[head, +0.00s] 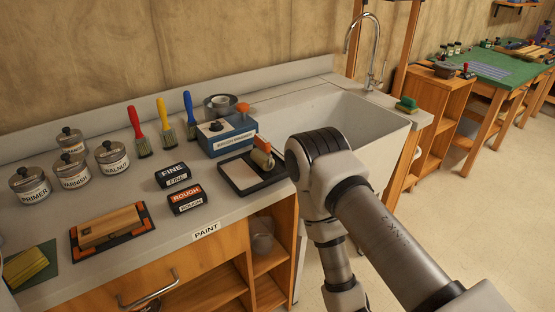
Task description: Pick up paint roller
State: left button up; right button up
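The paint roller (262,155) has a tan cylindrical sleeve and an orange-red end. It lies on a dark paint tray (278,178) with a pale panel, near the front edge of the counter by the sink. One of my arms comes in from the lower right. Its elbow is just right of the tray, over the front of the sink, and its lower links point down past the bottom edge. No gripper shows in the head view, and nothing holds the roller.
A blue box (228,138) stands behind the tray. Red, yellow and blue brushes (163,122) stand to its left. FINE (172,176) and ROUGH (187,200) blocks lie left of the tray. Several lidded tins (112,157) stand farther left. The white sink (310,112) is at right.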

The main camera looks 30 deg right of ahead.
aim_at(261, 154)
jog(key=z, duration=0.7)
